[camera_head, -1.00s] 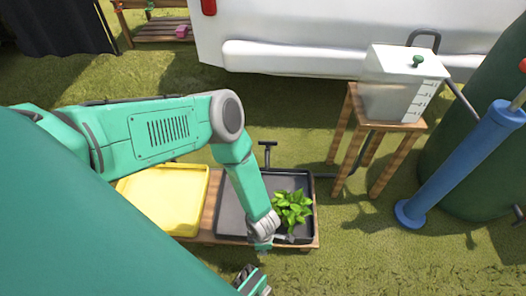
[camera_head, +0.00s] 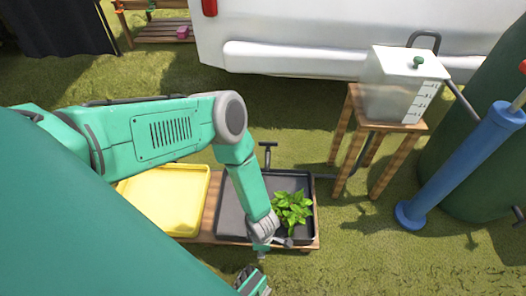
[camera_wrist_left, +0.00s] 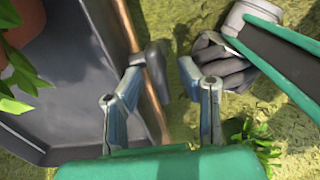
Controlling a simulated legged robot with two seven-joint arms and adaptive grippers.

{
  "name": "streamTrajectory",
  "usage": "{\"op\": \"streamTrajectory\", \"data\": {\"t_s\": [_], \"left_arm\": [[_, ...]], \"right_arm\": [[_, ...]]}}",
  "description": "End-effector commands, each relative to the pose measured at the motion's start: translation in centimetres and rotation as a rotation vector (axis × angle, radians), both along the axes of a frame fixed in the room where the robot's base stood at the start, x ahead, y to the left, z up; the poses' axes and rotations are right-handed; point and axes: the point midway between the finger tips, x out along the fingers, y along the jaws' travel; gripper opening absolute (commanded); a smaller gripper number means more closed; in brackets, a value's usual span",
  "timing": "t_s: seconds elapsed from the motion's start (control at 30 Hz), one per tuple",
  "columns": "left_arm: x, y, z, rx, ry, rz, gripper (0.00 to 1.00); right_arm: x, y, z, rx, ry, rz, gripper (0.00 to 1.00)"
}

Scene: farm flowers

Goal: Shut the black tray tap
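The black tray (camera_head: 232,222) stands on a low wooden bench with a leafy green plant (camera_head: 292,208) in it. In the left wrist view the tray (camera_wrist_left: 85,75) fills the left side. A dark grey tap handle (camera_wrist_left: 154,72) sticks out past its wooden edge. My left gripper (camera_head: 262,252) is at the tray's front edge, pointing down. In its wrist view the gripper (camera_wrist_left: 162,68) is open, with the tap handle between its fingers, nearer the left one. Contact cannot be told.
A yellow tray (camera_head: 170,198) sits left of the black tray. A black T-shaped handle (camera_head: 267,152) stands behind the black tray. A white tank (camera_head: 392,95) on a wooden stand, a blue pump (camera_head: 455,165) and a green barrel (camera_head: 488,130) are at the right.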

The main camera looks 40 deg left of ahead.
Motion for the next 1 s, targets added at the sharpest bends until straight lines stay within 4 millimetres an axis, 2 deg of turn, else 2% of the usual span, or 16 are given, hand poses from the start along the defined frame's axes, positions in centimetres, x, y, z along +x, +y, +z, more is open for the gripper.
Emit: {"op": "streamTrajectory", "data": {"t_s": [0.23, 0.37, 0.8, 1.0], "left_arm": [[0.2, -0.2, 0.1, -0.003, -0.002, 0.001, 0.32], [0.2, -0.1, 1.0, -0.004, -0.001, 0.003, 0.32], [0.2, -0.1, 9.6, -0.004, -0.001, 0.0, 0.32], [0.1, -0.1, 11.6, -0.001, 0.0, 0.001, 0.32]], "right_arm": [[-0.1, 0.0, 0.0, 0.0, -0.002, 0.0, 0.4], [-0.1, 0.0, 0.0, 0.0, -0.002, 0.0, 0.4], [-0.1, 0.0, 0.0, 0.0, -0.003, 0.0, 0.4], [-0.1, 0.0, 0.0, 0.0, -0.003, 0.0, 0.4]]}}
